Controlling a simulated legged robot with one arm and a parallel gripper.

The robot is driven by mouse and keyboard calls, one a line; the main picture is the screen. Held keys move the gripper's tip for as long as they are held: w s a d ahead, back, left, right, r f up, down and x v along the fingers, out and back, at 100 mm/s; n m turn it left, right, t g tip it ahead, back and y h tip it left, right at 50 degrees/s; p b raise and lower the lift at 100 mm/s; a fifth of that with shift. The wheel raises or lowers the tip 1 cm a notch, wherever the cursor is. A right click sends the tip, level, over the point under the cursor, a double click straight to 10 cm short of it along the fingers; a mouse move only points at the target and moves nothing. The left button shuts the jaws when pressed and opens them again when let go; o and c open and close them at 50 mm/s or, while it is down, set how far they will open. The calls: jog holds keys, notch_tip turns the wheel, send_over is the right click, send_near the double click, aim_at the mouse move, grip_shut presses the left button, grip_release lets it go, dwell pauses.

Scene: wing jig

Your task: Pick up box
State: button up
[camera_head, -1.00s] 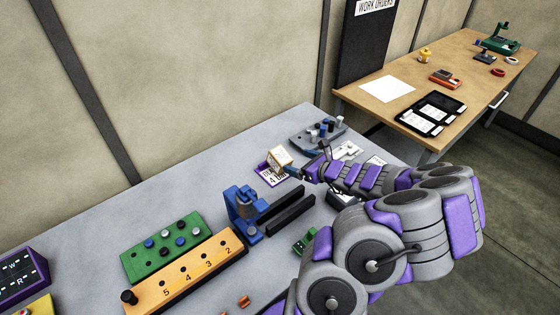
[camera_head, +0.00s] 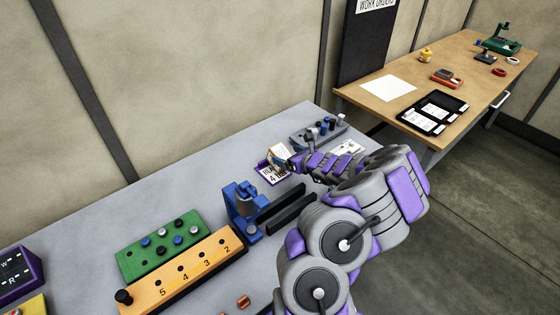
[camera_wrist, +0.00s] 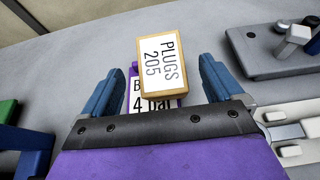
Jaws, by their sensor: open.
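The box (camera_wrist: 165,62) is small and tan with a white label reading "PLUGS 205". In the head view the box (camera_head: 279,152) is on or just above that card at the back of the grey table, partly hidden by my gripper (camera_head: 288,162). My gripper is open.
A blue fixture (camera_head: 240,205) and black bars (camera_head: 290,212) stand in front of the card. A grey peg block (camera_head: 318,132) is behind to the right. Green (camera_head: 150,262) and orange (camera_head: 190,275) hole boards lie at the front left. Bare table lies left of the card.

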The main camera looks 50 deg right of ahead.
aim_at(284, 155)
jog(key=shift+w+f, duration=0.25)
jog(key=shift+w, duration=0.25)
jog(key=b+x, duration=0.1)
jog(key=x, duration=0.1)
jog(key=b+x, duration=0.1)
jog(key=x, duration=0.1)
jog(key=shift+d+f, duration=0.1)
jog(key=shift+f, duration=0.4)
jog(key=shift+w, duration=0.35)
jog(key=shift+d, duration=0.1)
jog(key=shift+c, duration=0.3)
jog(key=c, duration=1.2)
